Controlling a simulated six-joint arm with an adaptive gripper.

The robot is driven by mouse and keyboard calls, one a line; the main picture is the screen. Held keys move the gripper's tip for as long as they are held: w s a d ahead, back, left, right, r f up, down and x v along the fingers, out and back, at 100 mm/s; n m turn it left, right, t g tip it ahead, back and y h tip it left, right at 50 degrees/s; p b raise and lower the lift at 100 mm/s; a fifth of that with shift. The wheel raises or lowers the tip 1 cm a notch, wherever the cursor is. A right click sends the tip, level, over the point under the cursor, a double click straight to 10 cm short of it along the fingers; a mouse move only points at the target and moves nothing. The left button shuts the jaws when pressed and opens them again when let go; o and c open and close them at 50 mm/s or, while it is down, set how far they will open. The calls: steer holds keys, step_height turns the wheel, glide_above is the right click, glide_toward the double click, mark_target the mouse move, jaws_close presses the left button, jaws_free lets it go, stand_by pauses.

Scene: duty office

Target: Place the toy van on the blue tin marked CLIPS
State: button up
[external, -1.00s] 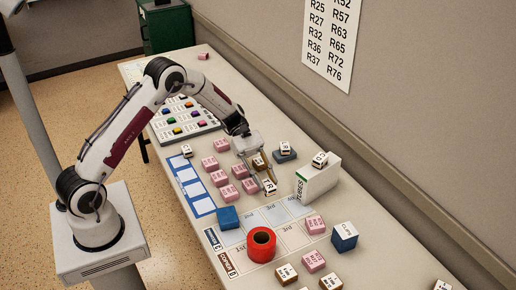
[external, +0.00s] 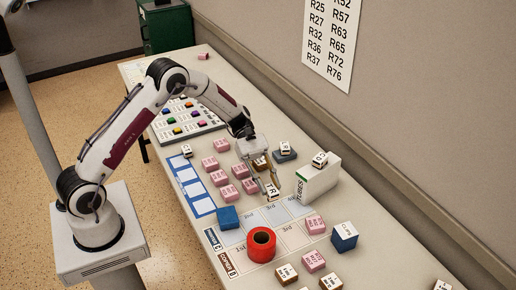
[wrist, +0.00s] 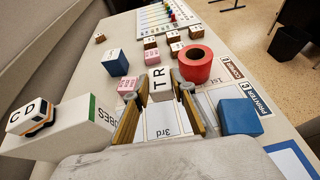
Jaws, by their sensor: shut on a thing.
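My gripper (external: 267,180) is shut on a small white piece marked TR (wrist: 160,84), which also shows in the external view (external: 273,191). Its sides are mostly hidden, so I cannot tell whether it is a van. A white toy van marked CD (wrist: 34,115), with an orange stripe and dark wheels, sits on the white TUBES box (wrist: 70,135), left of my gripper in the wrist view. In the external view this van (external: 320,159) is on the box too. The blue tin marked CLIPS (external: 344,238) stands nearer the front right, apart from my gripper; the wrist view shows it too (wrist: 116,63).
The TUBES box (external: 318,180) stands close right of my gripper. A red ring-shaped roll (external: 261,246), a blue block (external: 228,217) and a pink block (external: 314,224) are nearby. Several pink blocks lie behind. The printed sheet (external: 290,234) has bare space.

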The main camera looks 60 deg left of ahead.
steer(key=d+r+m+g, duration=0.1)
steer(key=d+r, duration=0.1)
steer(key=d, duration=0.6)
step_height(320, 180, up, 6)
steer(key=f+n+t+y, duration=0.1)
steer(key=n+t, duration=0.5)
steer(key=t, duration=0.1)
glide_above(341, 227)
steer(key=shift+r, duration=0.25)
steer(key=shift+f, duration=0.15)
steer(key=shift+f, duration=3)
steer(key=shift+f, duration=0.15)
steer(key=shift+f, duration=1.7)
